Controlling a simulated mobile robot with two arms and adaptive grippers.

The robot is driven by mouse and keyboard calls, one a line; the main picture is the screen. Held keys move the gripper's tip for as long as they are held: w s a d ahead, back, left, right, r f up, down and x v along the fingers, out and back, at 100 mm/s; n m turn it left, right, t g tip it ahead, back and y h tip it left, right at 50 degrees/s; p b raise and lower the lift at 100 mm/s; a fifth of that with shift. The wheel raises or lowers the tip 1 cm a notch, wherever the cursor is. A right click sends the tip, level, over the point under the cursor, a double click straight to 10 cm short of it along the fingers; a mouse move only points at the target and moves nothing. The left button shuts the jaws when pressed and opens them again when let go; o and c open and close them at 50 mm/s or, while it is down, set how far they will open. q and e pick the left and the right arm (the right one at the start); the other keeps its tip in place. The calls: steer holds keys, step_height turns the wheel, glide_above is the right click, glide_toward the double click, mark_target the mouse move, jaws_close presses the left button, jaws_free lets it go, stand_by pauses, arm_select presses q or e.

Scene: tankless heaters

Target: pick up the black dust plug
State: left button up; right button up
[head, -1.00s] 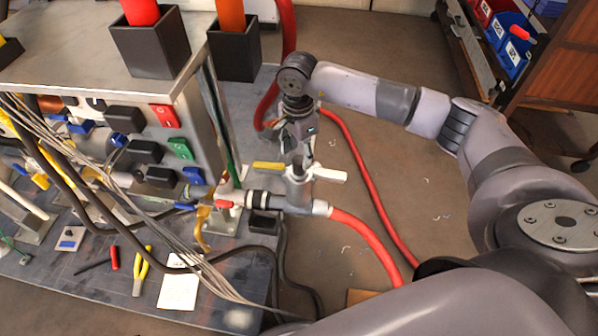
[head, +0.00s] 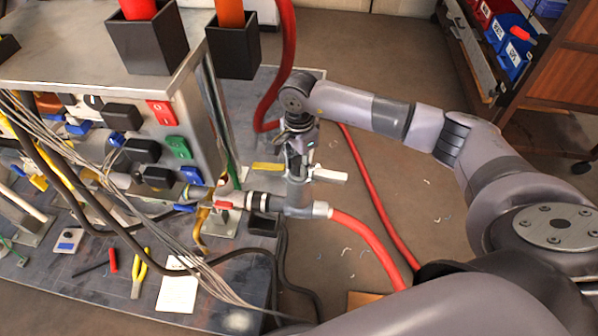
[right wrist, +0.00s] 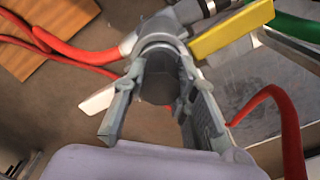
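My right gripper (head: 299,160) points down over the upright end of a grey pipe tee (head: 298,195) at the table's right edge. In the right wrist view, the two fingers of this gripper (right wrist: 161,78) stand apart on either side of a dark round piece (right wrist: 157,88) at the tee's mouth. It looks like the black dust plug, though I cannot tell for sure. Whether the fingers touch it is unclear. In the head view my gripper hides this piece. My left gripper is not in view.
A yellow lever (head: 268,167) and a white lever (head: 330,175) flank the tee closely. A red hose (head: 368,240) runs from it. The heater panel (head: 165,140) with black, red, green and blue parts stands left. Pliers (head: 139,272) lie on the table (head: 110,303).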

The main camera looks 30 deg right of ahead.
jaws_close()
